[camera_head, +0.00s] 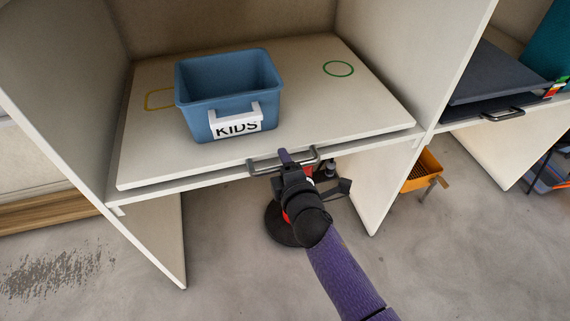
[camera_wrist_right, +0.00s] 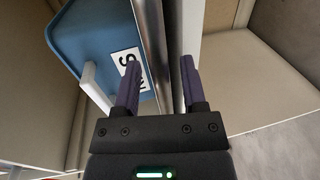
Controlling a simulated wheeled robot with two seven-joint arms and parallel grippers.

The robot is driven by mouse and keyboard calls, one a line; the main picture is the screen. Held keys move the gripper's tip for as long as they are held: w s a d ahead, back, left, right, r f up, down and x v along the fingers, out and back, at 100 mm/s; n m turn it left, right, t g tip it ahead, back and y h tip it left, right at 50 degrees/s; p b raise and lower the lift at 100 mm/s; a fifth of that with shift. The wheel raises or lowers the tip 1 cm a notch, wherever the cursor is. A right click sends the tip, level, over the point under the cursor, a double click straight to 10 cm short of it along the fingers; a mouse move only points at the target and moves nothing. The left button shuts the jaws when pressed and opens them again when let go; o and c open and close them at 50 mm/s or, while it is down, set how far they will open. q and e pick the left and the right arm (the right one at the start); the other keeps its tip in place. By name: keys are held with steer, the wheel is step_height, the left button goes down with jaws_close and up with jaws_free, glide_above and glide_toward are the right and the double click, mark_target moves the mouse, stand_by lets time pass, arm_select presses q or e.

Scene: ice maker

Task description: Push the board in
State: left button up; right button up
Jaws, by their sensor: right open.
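The white board (camera_head: 300,110) is a flat shelf-like panel in a cabinet bay, with a yellow outline and a green ring on top. Its front edge sticks out slightly past the shelf below. A metal handle (camera_head: 284,160) runs along its front edge. My right gripper (camera_head: 284,157) is at the handle, fingers pointing at the board's front. In the right wrist view the purple fingers (camera_wrist_right: 160,85) are apart, with a metal bar and the board's edge between or just beyond them; contact is unclear. My left gripper is not in view.
A blue bin (camera_head: 200,119) labelled KIDS stands on the board. Cabinet side walls flank it. To the right is another bay with a dark board (camera_head: 500,72) and handle. An orange crate (camera_head: 422,172) sits on the floor below. Open concrete floor lies in front.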

steer(key=shift+s+d+r, duration=0.1)
steer(key=shift+s, duration=0.15)
steer(key=p+v, duration=0.5)
steer(key=v, duration=0.4)
steer(key=shift+s, duration=0.2)
